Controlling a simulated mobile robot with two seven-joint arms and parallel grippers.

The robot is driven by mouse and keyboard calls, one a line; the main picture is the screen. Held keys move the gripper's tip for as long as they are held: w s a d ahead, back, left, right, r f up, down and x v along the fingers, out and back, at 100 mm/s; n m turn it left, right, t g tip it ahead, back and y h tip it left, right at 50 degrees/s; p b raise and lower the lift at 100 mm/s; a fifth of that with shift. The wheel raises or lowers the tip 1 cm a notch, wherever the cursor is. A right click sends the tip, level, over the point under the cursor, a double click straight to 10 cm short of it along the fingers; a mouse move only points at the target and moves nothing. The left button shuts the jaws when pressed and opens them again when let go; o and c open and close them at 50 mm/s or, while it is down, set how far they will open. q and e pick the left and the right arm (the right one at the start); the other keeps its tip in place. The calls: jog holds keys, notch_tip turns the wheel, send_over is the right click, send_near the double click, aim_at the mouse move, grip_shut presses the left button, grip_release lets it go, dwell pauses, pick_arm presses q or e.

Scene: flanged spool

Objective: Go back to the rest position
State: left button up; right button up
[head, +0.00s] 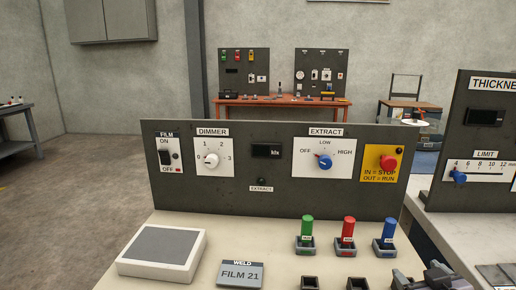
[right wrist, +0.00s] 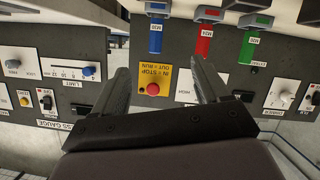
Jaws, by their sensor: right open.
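My right gripper (head: 425,277) shows at the bottom right of the head view, low over the bench and in front of the blue cylinder (head: 389,230). In the right wrist view its two fingers stand apart, with nothing held in the gap of the gripper (right wrist: 158,72). Green (head: 307,226) and red (head: 348,229) cylinders stand upright in grey holders left of the blue one. My left gripper is not in view.
A dark control panel (head: 240,196) with knobs and a red stop button (head: 388,163) stands behind the cylinders. A grey-topped white box (head: 163,247) and a FILM 21 plate (head: 240,275) lie at left. A thickness gauge panel (head: 440,170) stands at right.

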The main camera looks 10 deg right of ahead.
jog(key=s+a+f+n+g+y, duration=0.1)
jog(key=s+a+f+g+y, duration=0.2)
jog(key=s+a+f+g, duration=0.35)
jog(key=s+a+f+n+g+y, duration=0.25)
jog(key=s+a+f, duration=0.55)
jog(key=s+a, duration=0.4)
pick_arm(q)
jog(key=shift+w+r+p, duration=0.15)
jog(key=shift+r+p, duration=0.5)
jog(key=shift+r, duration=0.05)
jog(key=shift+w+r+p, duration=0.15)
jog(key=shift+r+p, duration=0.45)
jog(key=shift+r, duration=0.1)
pick_arm(e)
jog(key=w+a+f+t+y, duration=0.1)
jog(key=w+a+f+t, duration=0.1)
jog(key=w+f+t, duration=0.4)
jog(key=shift+a+f+y, duration=0.2)
jog(key=shift+f+y, duration=0.15)
jog(key=shift+f, duration=0.05)
jog(key=shift+w, duration=0.1)
jog(key=c, duration=0.6)
